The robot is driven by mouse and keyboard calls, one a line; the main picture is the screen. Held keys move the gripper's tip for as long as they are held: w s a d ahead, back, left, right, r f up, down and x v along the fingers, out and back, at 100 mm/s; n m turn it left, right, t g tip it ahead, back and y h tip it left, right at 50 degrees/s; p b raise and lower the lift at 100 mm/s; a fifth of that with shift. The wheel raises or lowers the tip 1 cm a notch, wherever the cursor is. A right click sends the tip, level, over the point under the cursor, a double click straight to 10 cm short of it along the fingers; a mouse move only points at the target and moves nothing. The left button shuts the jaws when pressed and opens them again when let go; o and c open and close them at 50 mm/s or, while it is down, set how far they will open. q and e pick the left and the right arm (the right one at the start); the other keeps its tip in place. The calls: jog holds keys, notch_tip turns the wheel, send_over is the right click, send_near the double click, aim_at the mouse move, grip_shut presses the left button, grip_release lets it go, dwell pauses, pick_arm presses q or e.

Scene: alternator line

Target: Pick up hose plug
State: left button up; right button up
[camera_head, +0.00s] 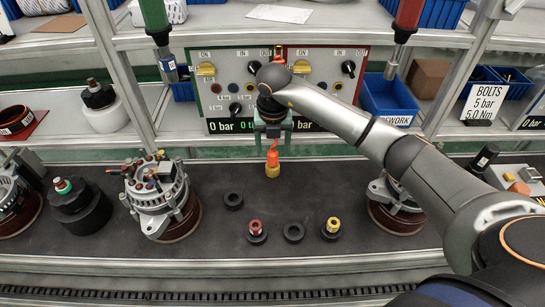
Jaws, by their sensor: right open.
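My right gripper (273,137) hangs pointing down over the middle of the black bench mat, open. An orange plug-like piece (272,168) with a narrow upper part stands just below and between its fingertips; I cannot tell whether they touch. A red-topped plug (255,228) stands in a black ring at the front of the mat. A yellow-topped plug (333,226) stands in another black ring to its right. Which piece is the hose plug is not marked. My left gripper is not in view.
Empty black rings (233,200) (293,232) lie near the plugs. An alternator (155,195) stands at left; another (395,205) is partly behind my right arm. A control panel (230,85) rises behind. Blue bins (388,98) sit on the shelf.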

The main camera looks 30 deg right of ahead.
aim_at(273, 151)
jog(key=f, duration=0.3)
jog(key=w+f, duration=0.1)
jog(key=shift+d+f, duration=0.15)
jog(key=shift+d, duration=0.1)
jog(key=shift+c, duration=0.2)
grip_shut()
